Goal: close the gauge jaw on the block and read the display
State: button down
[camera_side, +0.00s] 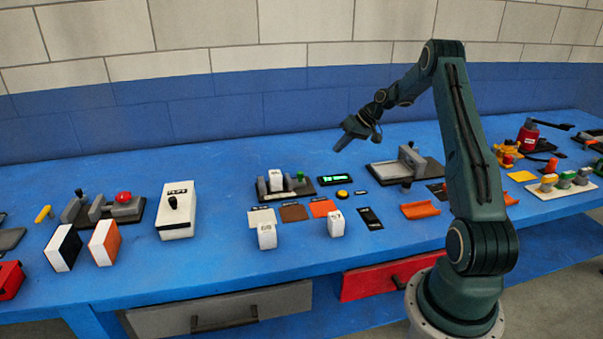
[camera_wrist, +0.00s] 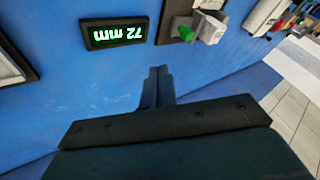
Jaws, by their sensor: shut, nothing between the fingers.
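The gauge (camera_side: 287,188) has a dark base with a white block (camera_side: 275,180) standing on it and a sliding jaw with a green knob (camera_side: 300,176). In the wrist view the green knob (camera_wrist: 187,34) is close beside the block (camera_wrist: 211,28); whether the jaw touches the block I cannot tell. The display (camera_side: 335,172) lies right of the gauge. In the wrist view the display (camera_wrist: 115,32) appears upside down and reads 72 mm in green. My gripper (camera_side: 340,147) is shut and empty, above and behind the display; its fingers (camera_wrist: 157,72) point toward the display-and-gauge area.
A yellow button (camera_side: 342,194) sits in front of the display. Two white blocks (camera_side: 267,236) (camera_side: 336,224) stand near coloured pads (camera_side: 294,212). A grey tray fixture (camera_side: 400,172) is at right, a white lever box (camera_side: 176,212) at left. Blue table is clear behind the gauge.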

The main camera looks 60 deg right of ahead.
jog(key=shift+w+f, duration=0.1)
jog(key=shift+f, duration=0.05)
jog(key=x, duration=0.9)
jog(key=shift+w+a+f, duration=0.1)
jog(key=shift+a+f, duration=0.05)
jog(key=shift+w+a, duration=0.6)
jog(key=shift+a, duration=0.3)
jog(key=shift+w+a, duration=0.45)
jog(key=shift+a, duration=0.4)
